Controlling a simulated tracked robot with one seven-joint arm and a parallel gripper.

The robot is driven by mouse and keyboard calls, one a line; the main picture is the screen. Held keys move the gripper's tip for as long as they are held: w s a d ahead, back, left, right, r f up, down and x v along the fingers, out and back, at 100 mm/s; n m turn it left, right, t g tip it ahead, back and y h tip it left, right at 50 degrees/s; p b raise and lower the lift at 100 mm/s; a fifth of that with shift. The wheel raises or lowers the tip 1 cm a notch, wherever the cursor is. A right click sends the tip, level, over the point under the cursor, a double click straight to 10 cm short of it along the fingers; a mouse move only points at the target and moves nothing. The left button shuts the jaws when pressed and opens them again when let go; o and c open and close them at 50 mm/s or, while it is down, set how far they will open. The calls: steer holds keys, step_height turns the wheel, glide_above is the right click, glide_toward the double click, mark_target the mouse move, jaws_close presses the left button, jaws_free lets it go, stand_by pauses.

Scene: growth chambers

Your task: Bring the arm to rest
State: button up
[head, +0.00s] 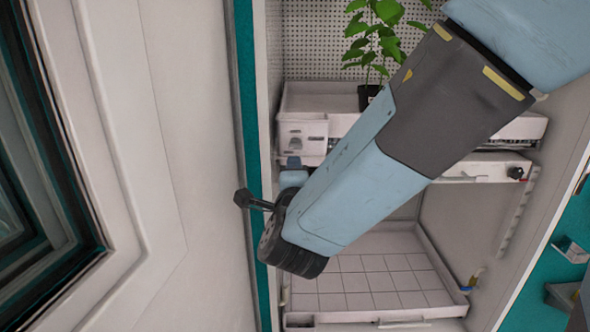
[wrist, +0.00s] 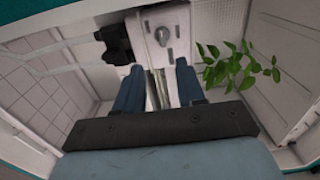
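My arm (head: 350,190) reaches from the upper right down to the middle of the head view, in front of an open growth chamber. My gripper (wrist: 159,68) shows in the wrist view with its two blue fingers spread apart. I see nothing held between them. Beyond the fingers is a white unit with a round grey knob (wrist: 161,36). In the head view the gripper is mostly hidden behind my arm's end. I cannot tell how far the fingers are from the white unit.
A potted plant (head: 369,94) stands on the chamber's upper white shelf (head: 308,98); its leaves also show right of my fingers in the wrist view (wrist: 232,68). The tiled lower tray (head: 370,283) looks empty. A pale door (head: 165,150) stands close left of my arm.

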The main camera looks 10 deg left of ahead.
stand_by(0.3)
steer(key=w+d+r+m+g+h, duration=0.15)
steer(key=d+m+g+h, duration=0.8)
steer(key=d+m, duration=1.8)
steer(key=s+d+m+g+y, duration=0.1)
steer(key=s+d+m, duration=0.3)
steer(key=m, duration=1)
steer(key=s+d+r+m+g+y, duration=0.1)
steer(key=s+d+m+y, duration=0.3)
steer(key=s+m, duration=0.5)
steer(key=d+m, duration=0.1)
steer(key=m, duration=0.5)
steer(key=shift+s+d+r, duration=0.15)
steer(key=shift+d, duration=0.1)
steer(key=shift+s+m, duration=0.1)
steer(key=shift+m, duration=0.15)
